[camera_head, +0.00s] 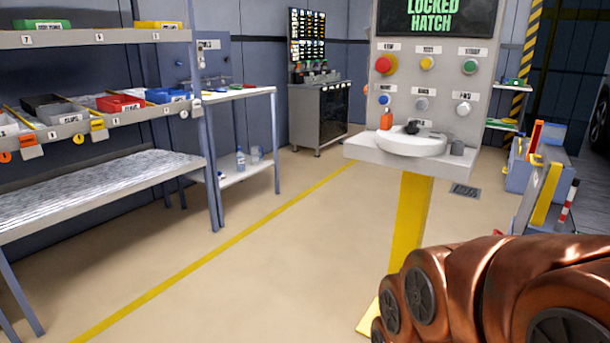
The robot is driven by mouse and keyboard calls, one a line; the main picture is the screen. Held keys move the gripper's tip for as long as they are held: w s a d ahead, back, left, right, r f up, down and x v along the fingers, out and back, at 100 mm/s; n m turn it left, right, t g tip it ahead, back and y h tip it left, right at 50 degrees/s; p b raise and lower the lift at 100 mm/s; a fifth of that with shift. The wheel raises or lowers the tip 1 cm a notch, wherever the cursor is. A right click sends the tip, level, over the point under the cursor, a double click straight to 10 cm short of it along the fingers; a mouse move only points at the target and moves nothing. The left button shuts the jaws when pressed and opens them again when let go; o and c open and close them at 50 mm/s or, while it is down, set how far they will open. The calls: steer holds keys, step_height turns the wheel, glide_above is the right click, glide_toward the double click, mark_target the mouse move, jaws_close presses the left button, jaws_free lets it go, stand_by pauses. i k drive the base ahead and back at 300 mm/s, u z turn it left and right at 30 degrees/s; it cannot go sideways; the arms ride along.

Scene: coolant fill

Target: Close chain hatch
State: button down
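No chain hatch that I can make out shows in the head view. A grey control stand (440,92) on a yellow post (409,225) stands right of centre. Its screen (436,18) reads "LOCKED HATCH" in green letters. Below the screen are a red button (384,64), a yellow button (427,63) and a green button (470,66), with a blue button (384,99) and paler ones underneath. The copper-coloured links of my own arm fill the lower right corner. My gripper is out of the picture.
The stand's ledge (360,151) holds a white round piece (412,143) and an orange bottle (386,120). Shelving (100,172) with bins lines the left. A blue cart (522,172) stands at right. The floor between, crossed by a yellow line (215,250), is clear.

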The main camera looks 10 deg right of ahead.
mark_target(543, 165)
steer(key=u, duration=0.15)
steer(key=i, duration=2.3)
steer(key=z, duration=0.65)
steer(key=i, duration=1.95)
steer(key=z, duration=1)
